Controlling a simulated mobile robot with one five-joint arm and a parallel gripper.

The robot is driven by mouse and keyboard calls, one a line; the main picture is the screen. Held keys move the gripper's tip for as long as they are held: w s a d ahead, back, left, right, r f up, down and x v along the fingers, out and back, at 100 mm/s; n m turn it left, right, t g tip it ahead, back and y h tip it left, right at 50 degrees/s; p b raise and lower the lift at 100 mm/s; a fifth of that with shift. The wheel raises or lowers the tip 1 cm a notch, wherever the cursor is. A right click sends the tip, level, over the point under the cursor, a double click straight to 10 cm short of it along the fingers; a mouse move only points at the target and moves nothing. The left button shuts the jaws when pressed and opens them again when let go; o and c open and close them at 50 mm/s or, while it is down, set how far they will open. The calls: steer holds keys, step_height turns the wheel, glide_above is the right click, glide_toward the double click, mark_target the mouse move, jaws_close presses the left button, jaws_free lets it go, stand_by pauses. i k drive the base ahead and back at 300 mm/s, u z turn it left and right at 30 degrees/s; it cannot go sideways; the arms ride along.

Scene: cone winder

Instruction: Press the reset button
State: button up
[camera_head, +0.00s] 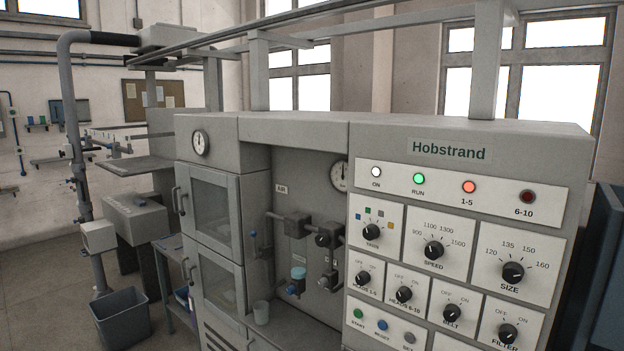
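The blue reset button (382,325) is on a white plate low on the front of the grey Hobstrand machine (395,131), near the bottom of the picture. The label under it is small and seems to read RESET. A green start button (358,314) is to its left. A grey button (409,337) is to its right, its label hard to read. The ON, RUN and 1-5 lamps look lit; the 6-10 lamp (527,196) is dark red. My gripper is not in view.
Black knobs, such as the speed knob (433,250), sit above and right of the buttons. Left of the panel is a recess with pipes and valves (298,282) and a grey cup (261,312). A bin (119,320) stands on the floor at left.

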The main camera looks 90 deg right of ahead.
mark_target(382, 325)
steer(key=z, duration=5)
steer(key=i, duration=0.1)
steer(key=u, duration=2)
steer(key=k, duration=0.95)
steer(key=u, duration=0.15)
steer(key=i, duration=0.9)
steer(key=z, duration=0.1)
